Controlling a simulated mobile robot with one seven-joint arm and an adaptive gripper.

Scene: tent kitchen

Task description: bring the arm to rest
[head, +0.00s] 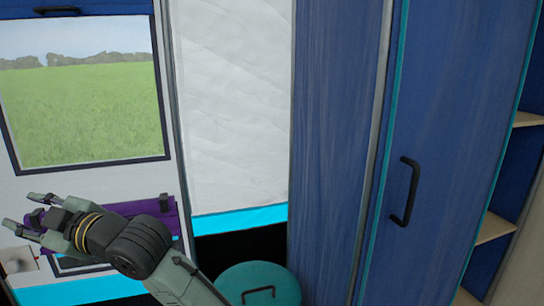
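My gripper (25,213) is at the lower left of the head view, at the end of my arm, which reaches in from the bottom edge. Its two fingers point left and stand apart, with nothing visible between them. Part of my gripper and wrist overlaps a purple shelf-like piece (160,207) behind it. I cannot tell whether they touch.
A tall blue cabinet door (445,150) with a black handle (405,191) stands at the right, beside open shelves (497,227). A teal round lid (258,281) with a handle is low in the middle. A window (82,95) is at upper left.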

